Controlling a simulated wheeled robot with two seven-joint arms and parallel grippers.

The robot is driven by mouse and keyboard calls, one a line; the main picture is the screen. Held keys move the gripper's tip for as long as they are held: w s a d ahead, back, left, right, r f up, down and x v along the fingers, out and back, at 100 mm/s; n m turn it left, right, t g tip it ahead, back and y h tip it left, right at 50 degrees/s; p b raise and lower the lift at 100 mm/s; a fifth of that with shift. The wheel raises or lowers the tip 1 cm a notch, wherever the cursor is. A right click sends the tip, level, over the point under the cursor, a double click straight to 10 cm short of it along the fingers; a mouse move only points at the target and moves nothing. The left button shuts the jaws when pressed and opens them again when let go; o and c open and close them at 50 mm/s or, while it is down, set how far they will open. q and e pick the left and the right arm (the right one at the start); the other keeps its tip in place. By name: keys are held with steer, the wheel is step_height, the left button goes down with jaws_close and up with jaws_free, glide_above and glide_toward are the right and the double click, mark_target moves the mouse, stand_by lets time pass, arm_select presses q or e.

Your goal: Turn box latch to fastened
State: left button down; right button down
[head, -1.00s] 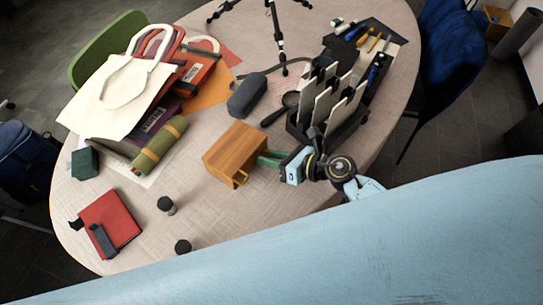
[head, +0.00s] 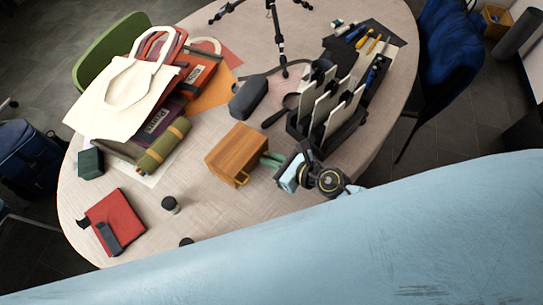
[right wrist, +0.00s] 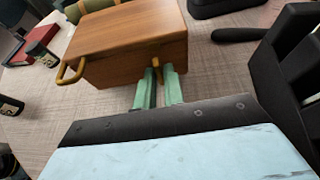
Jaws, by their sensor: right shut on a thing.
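The wooden box (head: 236,150) sits on the table with a brass handle (head: 242,180) on its near side. It also fills the upper part of the right wrist view (right wrist: 125,40), its handle at left (right wrist: 72,70). The small brass latch (right wrist: 156,63) is on the box side facing my right gripper, between its green fingertips. My right gripper (head: 268,159) is at the box's right side and shut on the latch (right wrist: 158,74). The fingers partly hide the latch, so its exact angle is hard to tell. My left gripper is not in view.
A black organizer with upright panels (head: 318,128) stands close to the right gripper. A dark case (head: 249,98) and a black spoon-like tool (head: 277,115) lie behind the box. Bags (head: 125,97) and a red book (head: 112,220) are left.

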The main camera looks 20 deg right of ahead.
steer(key=c, duration=1.6)
jaws_free()
steer(key=shift+o, duration=0.2)
steer(key=shift+s+d+r, duration=0.15)
steer(key=shift+s+d, duration=0.15)
steer(key=shift+s, duration=0.1)
steer(key=v, duration=1.1)
steer(key=shift+s+d, duration=0.1)
steer(key=shift+s+d+r, duration=0.3)
steer(key=shift+s, duration=0.1)
